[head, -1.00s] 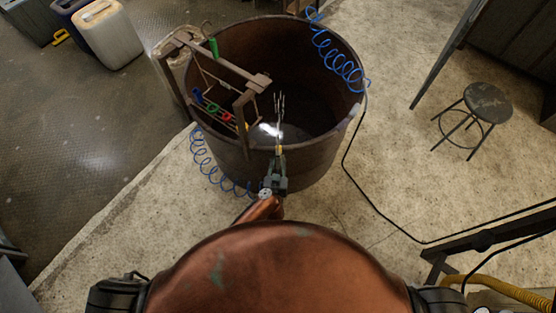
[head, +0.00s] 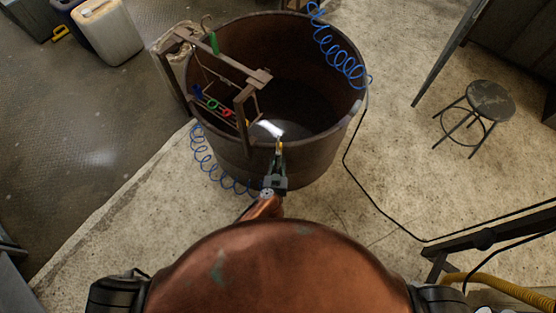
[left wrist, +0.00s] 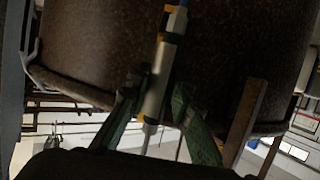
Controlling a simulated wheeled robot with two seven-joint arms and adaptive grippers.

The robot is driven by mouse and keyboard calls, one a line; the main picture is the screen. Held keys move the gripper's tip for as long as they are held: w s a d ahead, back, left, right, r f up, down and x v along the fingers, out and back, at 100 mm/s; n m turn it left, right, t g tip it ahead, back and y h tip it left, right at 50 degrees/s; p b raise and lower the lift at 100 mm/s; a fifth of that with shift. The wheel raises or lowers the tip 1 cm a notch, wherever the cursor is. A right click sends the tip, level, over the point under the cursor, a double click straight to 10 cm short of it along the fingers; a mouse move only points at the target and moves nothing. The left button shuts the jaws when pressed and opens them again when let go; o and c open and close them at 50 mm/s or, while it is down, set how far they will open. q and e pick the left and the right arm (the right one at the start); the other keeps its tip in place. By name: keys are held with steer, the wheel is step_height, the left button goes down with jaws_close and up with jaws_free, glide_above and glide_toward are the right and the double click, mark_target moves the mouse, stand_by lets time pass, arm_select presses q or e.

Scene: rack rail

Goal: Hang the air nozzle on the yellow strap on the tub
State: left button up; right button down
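The rusty brown tub (head: 310,160) stands upright ahead of me; its wall also fills the upper left wrist view (left wrist: 95,45). My left gripper (head: 277,165) is low at the tub's near side. In the left wrist view its green fingers (left wrist: 158,100) lie on both sides of the silver air nozzle (left wrist: 157,85), which has yellow bands, and appear shut on it. A small yellow spot (head: 279,147) shows above the gripper near the tub wall; I cannot tell whether it is the strap or part of the nozzle. My right gripper is out of view.
A brown rack (head: 255,85) with coloured pieces hangs over the tub's left rim. A blue coiled hose (head: 205,165) runs down toward my left gripper; another (head: 345,62) hangs at the right rim. A stool (head: 490,100) stands right, beyond open floor.

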arm_select(q)
steer(key=o, duration=0.5)
steer(key=shift+s, duration=0.15)
steer(key=v, duration=1.1)
steer(key=shift+s+r, duration=0.15)
steer(key=shift+s, duration=0.25)
